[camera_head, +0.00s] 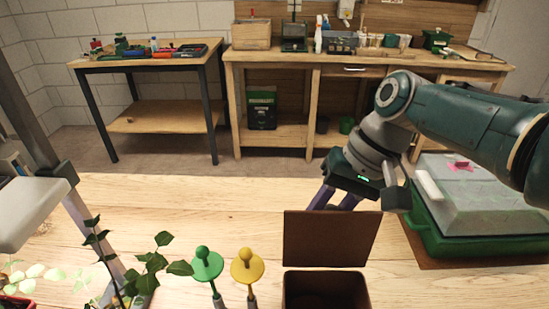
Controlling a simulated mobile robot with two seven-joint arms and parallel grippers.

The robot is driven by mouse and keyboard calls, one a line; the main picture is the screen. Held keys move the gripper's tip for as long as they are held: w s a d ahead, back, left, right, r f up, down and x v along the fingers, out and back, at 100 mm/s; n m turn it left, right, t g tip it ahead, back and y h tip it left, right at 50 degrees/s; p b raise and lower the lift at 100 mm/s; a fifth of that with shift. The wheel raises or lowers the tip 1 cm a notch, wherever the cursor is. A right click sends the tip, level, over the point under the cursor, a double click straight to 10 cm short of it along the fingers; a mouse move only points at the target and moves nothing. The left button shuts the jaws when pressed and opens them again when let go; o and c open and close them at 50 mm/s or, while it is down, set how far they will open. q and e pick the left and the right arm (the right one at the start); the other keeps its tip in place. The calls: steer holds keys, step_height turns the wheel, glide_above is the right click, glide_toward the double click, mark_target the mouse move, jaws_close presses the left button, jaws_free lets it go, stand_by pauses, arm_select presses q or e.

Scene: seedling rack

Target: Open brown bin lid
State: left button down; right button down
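The brown bin (326,289) stands at the front edge of the wooden table, right of centre. Its brown lid (331,238) stands upright at the bin's back edge, and the bin's dark inside shows. My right gripper (336,200) reaches down from the right behind the lid. Its two purple fingers show a gap near the gripper body, but their tips are hidden by the lid. I cannot tell whether they touch the lid. My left gripper is not in view.
Green (207,265) and yellow (247,266) round-topped markers stand left of the bin. Leafy seedlings (150,265) are at front left. A green tray with a clear cover (480,190) sits at right. The table's middle left is clear. Workbenches stand behind.

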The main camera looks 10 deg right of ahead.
steer(key=shift+f, duration=0.1)
stand_by(0.3)
steer(key=c, duration=0.6)
jaws_free()
steer(key=p+v, duration=0.3)
steer(key=v, duration=0.5)
steer(key=shift+d+r+p, duration=0.1)
steer(key=shift+r+p, duration=0.3)
steer(key=shift+d+r, duration=0.25)
steer(key=shift+r, duration=0.3)
